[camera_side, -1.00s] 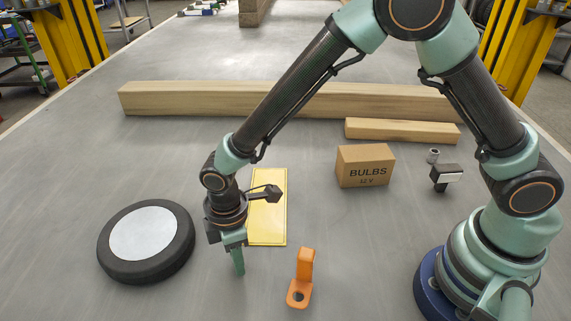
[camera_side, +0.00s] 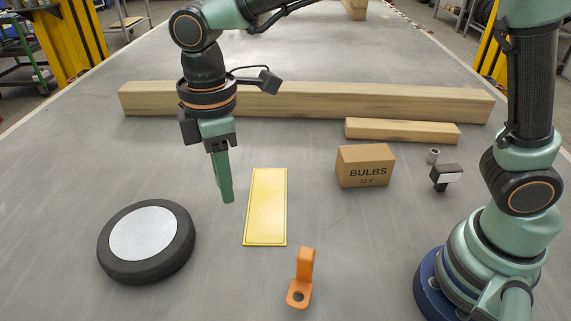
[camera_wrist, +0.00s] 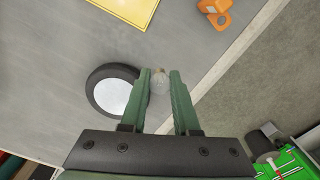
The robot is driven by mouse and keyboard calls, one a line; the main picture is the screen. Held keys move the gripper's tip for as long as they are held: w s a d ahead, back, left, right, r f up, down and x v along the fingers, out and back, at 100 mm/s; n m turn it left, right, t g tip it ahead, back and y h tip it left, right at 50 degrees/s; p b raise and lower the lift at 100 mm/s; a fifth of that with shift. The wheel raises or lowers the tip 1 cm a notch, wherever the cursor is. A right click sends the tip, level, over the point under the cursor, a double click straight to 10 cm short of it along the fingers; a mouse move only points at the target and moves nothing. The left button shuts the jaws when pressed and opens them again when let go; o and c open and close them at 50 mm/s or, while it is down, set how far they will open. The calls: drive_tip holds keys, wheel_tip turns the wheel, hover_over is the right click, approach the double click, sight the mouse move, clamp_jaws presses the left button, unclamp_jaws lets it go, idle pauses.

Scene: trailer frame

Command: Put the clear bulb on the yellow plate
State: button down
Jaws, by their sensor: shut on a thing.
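The clear bulb (camera_wrist: 159,82) shows in the wrist view as a small glassy shape between the tips of my gripper (camera_wrist: 160,85). My gripper is shut on it. In the side view my gripper (camera_side: 227,200) points down, raised above the table, and the bulb is hidden there behind the fingers. The yellow plate (camera_side: 266,207) lies flat on the table, to the right of my gripper in the side view. A corner of it also shows at the top of the wrist view (camera_wrist: 130,8).
A black wheel with a pale disc (camera_side: 146,240) lies left of the plate. An orange bracket (camera_side: 303,278) stands in front. A BULBS box (camera_side: 365,166), a short wood block (camera_side: 402,131) and a long beam (camera_side: 330,101) lie beyond. A dark-and-white block (camera_side: 446,177) and small metal cylinder (camera_side: 433,156) are at right.

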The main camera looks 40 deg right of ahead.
drive_tip(key=w+d+n, duration=0.2)
drive_tip(key=w+d, duration=0.7)
drive_tip(key=d, duration=0.6)
hover_over(267, 202)
wheel_tip(267, 202, down, 14)
drive_tip(key=shift+f, duration=2.6)
drive_tip(key=c, duration=0.7)
unclamp_jaws()
drive_tip(key=shift+f, duration=0.1)
drive_tip(key=shift+o, duration=0.2)
